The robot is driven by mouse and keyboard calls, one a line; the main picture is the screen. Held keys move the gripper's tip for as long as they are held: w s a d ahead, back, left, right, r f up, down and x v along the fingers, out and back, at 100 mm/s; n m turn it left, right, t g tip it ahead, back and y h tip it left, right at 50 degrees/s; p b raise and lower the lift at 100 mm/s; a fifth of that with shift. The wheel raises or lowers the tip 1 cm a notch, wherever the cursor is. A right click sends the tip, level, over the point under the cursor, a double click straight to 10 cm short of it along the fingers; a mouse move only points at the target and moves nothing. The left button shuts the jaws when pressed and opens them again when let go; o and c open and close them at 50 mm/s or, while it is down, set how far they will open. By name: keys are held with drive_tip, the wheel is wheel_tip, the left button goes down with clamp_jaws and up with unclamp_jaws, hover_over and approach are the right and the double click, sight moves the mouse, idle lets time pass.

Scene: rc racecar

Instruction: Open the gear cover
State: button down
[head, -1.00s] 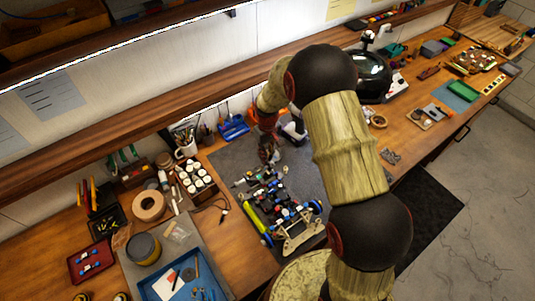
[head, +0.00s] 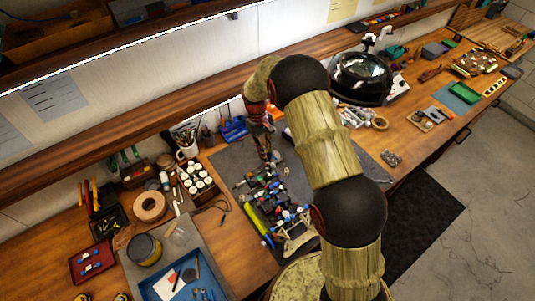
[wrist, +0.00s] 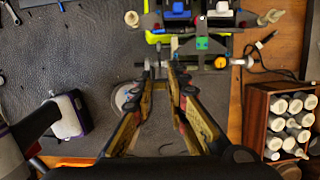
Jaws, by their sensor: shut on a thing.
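The RC racecar (head: 275,205) is an open chassis with blue, green and red parts on the dark grey mat (head: 228,165). In the head view my gripper (head: 270,158) points down at the car's far end.
A rack of white-capped bottles (wrist: 285,125) stands right of the car in the wrist view, with a black cable (wrist: 262,62) nearby. A purple-and-white tool (wrist: 66,115) lies left of my fingers. The mat's left part is mostly clear.

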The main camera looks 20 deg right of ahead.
drive_tip(key=shift+w+a+f+g+h, duration=0.1)
drive_tip(key=shift+w+a+g+h, duration=0.1)
drive_tip(key=shift+w+g, duration=0.3)
drive_tip(key=shift+w+a+g+h, duration=0.1)
drive_tip(key=shift+w+g+h, duration=0.1)
drive_tip(key=shift+g, duration=0.5)
drive_tip(key=c, duration=1.7)
unclamp_jaws()
drive_tip(key=shift+c, duration=0.2)
drive_tip(key=v, duration=1.2)
drive_tip(key=shift+w, duration=0.2)
